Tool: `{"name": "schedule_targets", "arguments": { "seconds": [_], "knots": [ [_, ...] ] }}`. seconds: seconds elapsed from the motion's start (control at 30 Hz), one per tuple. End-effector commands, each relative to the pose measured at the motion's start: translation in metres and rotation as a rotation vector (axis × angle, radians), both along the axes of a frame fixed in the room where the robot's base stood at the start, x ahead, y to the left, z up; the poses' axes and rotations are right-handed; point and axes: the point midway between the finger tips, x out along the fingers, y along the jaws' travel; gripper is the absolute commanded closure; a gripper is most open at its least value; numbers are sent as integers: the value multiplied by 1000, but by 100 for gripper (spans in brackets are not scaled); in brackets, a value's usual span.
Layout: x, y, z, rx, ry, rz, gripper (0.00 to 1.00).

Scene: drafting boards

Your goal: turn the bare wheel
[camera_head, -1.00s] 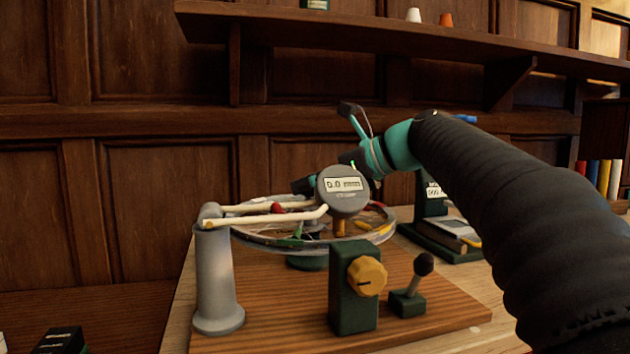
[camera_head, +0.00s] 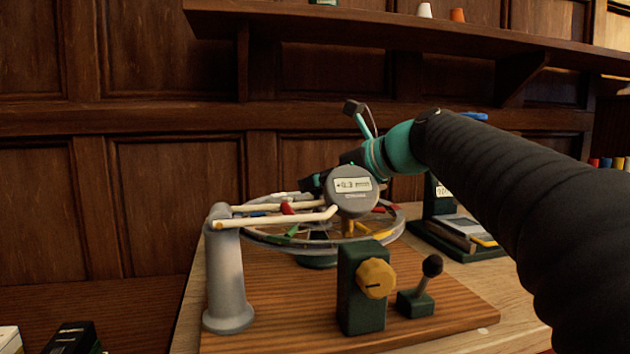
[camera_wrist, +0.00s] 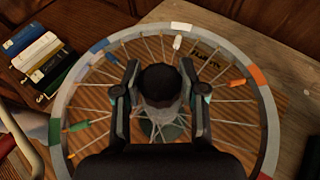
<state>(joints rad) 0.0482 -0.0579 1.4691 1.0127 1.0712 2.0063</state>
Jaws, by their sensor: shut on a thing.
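The bare wheel (camera_head: 393,228) lies flat on a stand over the wooden base, with a grey rim, thin spokes and coloured tags. In the wrist view the wheel (camera_wrist: 268,110) fills most of the picture. My gripper (camera_wrist: 160,100) is over its middle, shut on a dark round-topped knob (camera_wrist: 160,82) at the hub. In the head view the fingertips are hidden behind the round gauge (camera_head: 352,200), which reads about +0.3 mm.
A grey post (camera_head: 228,275) carries cream arms (camera_head: 275,220) across the near side of the wheel. A green block with a yellow dial (camera_head: 376,278) and a small lever (camera_head: 428,280) stand in front. A shelf (camera_head: 400,35) runs above.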

Motion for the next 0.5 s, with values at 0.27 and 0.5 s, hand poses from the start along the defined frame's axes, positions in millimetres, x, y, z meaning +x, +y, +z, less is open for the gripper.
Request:
{"name": "schedule_targets", "arguments": {
  "seconds": [0.27,0.5],
  "knots": [
    [0,0,0,1,-1,0,33],
    [0,0,0,1,-1,0,33]
  ]
}}
